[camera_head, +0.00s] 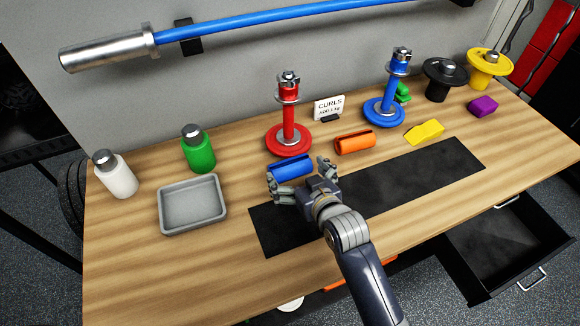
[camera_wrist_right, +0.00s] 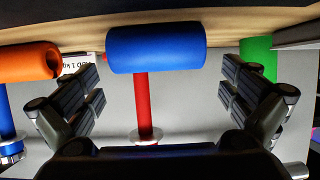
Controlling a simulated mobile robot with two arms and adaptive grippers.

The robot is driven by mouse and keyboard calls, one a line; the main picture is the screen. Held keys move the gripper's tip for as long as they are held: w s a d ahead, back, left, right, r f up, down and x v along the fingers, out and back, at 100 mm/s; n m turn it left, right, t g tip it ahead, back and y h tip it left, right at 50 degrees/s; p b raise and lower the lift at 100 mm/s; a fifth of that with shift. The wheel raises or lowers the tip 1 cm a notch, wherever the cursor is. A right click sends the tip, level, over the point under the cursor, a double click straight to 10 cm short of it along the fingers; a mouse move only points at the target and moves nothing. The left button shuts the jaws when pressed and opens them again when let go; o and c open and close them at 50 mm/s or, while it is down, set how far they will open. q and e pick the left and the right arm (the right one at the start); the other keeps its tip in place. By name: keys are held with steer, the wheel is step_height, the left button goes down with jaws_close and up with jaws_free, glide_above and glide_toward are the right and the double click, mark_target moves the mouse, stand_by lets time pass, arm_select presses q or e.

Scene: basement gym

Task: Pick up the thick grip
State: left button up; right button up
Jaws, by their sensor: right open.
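Two thick slotted cylinders look like thick grips. The blue grip (camera_head: 291,168) lies on the bench in front of the red post, and the orange grip (camera_head: 354,142) lies to its right. My right gripper (camera_head: 302,179) is open and empty, just in front of the blue grip. In the right wrist view, which is upside down, the blue grip (camera_wrist_right: 156,49) sits centred beyond the spread fingers (camera_wrist_right: 162,88). It is not seen touching them. The orange grip (camera_wrist_right: 28,62) is off to the left there. My left gripper is not in view.
Behind the blue grip stands a red post on a disc (camera_head: 289,139); a blue post (camera_head: 385,110) stands farther right. A grey tray (camera_head: 163,220), green bottle (camera_head: 198,153) and white bottle (camera_head: 116,178) are at left. A black mat (camera_head: 437,174) lies in front. An open drawer (camera_head: 507,243) juts out at right.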

mark_target(293, 169)
steer(key=p+x, duration=0.1)
steer(key=x, duration=0.3)
steer(key=shift+w+d+f, duration=0.1)
steer(key=shift+w+f, duration=0.05)
steer(key=shift+f, duration=0.15)
steer(key=shift+w+f, duration=0.2)
steer(key=shift+w, duration=0.2)
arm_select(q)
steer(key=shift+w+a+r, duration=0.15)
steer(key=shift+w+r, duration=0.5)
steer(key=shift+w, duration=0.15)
arm_select(e)
steer(key=c, duration=0.9)
